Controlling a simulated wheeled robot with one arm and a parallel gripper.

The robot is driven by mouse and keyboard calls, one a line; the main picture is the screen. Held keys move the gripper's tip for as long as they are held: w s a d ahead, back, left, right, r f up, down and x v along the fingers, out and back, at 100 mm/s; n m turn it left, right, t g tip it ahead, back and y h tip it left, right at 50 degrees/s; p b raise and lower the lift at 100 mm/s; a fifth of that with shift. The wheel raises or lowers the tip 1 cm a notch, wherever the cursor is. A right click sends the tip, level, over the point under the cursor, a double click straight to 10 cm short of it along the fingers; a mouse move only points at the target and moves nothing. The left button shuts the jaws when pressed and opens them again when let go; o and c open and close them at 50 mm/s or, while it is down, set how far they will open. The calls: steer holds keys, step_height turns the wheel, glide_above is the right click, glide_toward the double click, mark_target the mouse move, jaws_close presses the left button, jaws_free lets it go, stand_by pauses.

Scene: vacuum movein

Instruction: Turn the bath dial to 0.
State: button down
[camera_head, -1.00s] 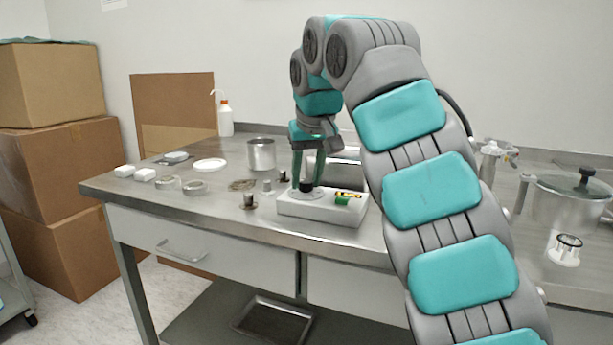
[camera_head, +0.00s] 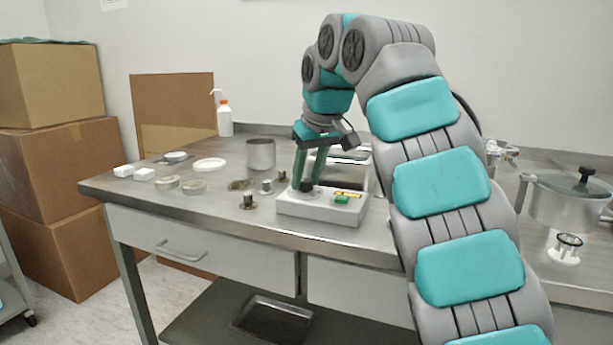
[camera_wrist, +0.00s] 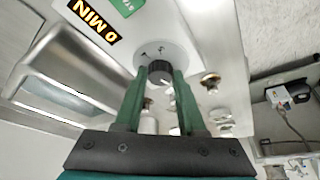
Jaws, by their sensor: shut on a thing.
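The bath's control box (camera_head: 318,212) is a white block on the steel bench. On its top is a pale round dial plate with a black knob (camera_head: 306,186); the knob also shows in the wrist view (camera_wrist: 160,72). My gripper (camera_head: 308,180) reaches down from above, tilted, with its two green fingers shut on the knob's sides, as the wrist view shows (camera_wrist: 160,78). A black label with yellow lettering, "0 MIN" (camera_wrist: 94,21), and a green part (camera_head: 342,200) are beside the dial. The knob's pointer direction cannot be made out.
A steel basin (camera_wrist: 60,90) is right behind the box. A steel beaker (camera_head: 261,154), small metal knob-like parts (camera_head: 248,201) and glass dishes (camera_head: 193,187) stand to the left. A lidded pot (camera_head: 565,203) is far right.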

steer(key=shift+n+g+y+p, duration=0.5)
steer(key=shift+n, duration=1.3)
steer(key=c, duration=0.5)
jaws_free()
